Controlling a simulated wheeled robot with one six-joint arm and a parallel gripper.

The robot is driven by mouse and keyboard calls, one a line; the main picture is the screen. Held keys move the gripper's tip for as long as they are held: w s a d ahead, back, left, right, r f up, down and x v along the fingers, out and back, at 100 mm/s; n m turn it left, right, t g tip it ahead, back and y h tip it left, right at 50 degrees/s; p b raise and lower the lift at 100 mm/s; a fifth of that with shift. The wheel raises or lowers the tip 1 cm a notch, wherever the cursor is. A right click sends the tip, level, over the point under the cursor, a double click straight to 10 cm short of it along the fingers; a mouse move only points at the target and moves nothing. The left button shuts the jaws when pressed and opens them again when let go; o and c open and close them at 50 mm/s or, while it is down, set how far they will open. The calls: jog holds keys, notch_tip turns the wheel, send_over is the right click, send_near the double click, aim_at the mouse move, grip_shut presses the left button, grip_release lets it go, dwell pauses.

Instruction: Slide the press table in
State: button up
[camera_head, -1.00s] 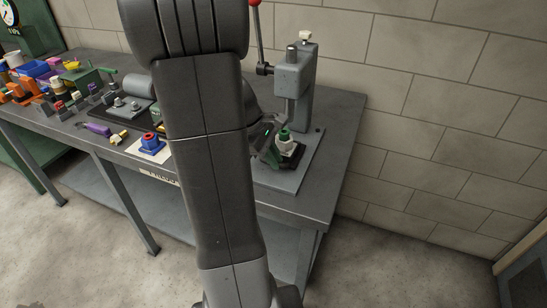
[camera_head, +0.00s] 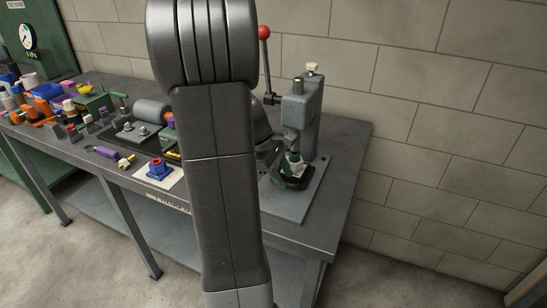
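The grey press (camera_head: 302,118) stands on its base plate (camera_head: 290,207) near the right end of the bench. The black press table (camera_head: 295,182) sits on this plate at the foot of the press. It carries a white part (camera_head: 297,168) with a green piece (camera_head: 295,157) on top. My gripper (camera_head: 276,158) is low beside the left side of the press table. My own arm hides much of it, so its fingers and any contact with the table are unclear.
The red-knobbed lever (camera_head: 264,33) stands up left of the press column. A blue and red part (camera_head: 158,169) sits on a white sheet left of my arm. Several coloured parts crowd the bench's left side. A block wall (camera_head: 430,110) is behind.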

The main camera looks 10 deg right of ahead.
jog(key=s+v, duration=0.1)
jog(key=v, duration=1.1)
jog(key=shift+w+a+r, duration=0.15)
jog(key=shift+w+r, duration=0.1)
jog(key=shift+w, duration=0.2)
jog(key=shift+f, duration=0.1)
jog(key=x, duration=1.4)
jog(key=shift+s+a, duration=0.35)
jog(key=shift+s, duration=0.05)
